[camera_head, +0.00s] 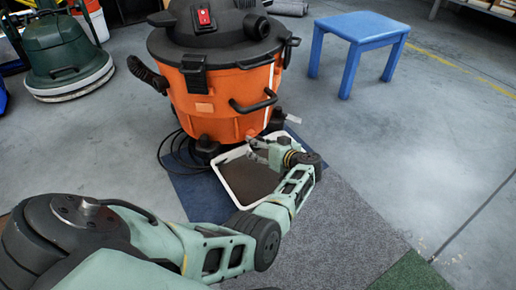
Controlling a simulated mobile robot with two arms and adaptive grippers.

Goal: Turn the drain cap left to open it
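A large orange wet vacuum (218,105) with a black lid stands at the centre back. My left arm reaches in from the lower left, and its gripper (254,148) is at the vacuum's lower front, over a white-rimmed tray (233,196). The drain cap cannot be made out clearly; the gripper covers the low part of the tank there. The fingers are small and partly hidden, so I cannot tell whether they are open or closed, or whether they touch the cap. My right gripper is not in view.
A blue stool (362,27) stands at the back right. A green floor machine (60,50) stands at the back left. A black cable (167,160) lies left of the vacuum. Dark blue, grey and green mats cover the floor in front. Open concrete lies to the right.

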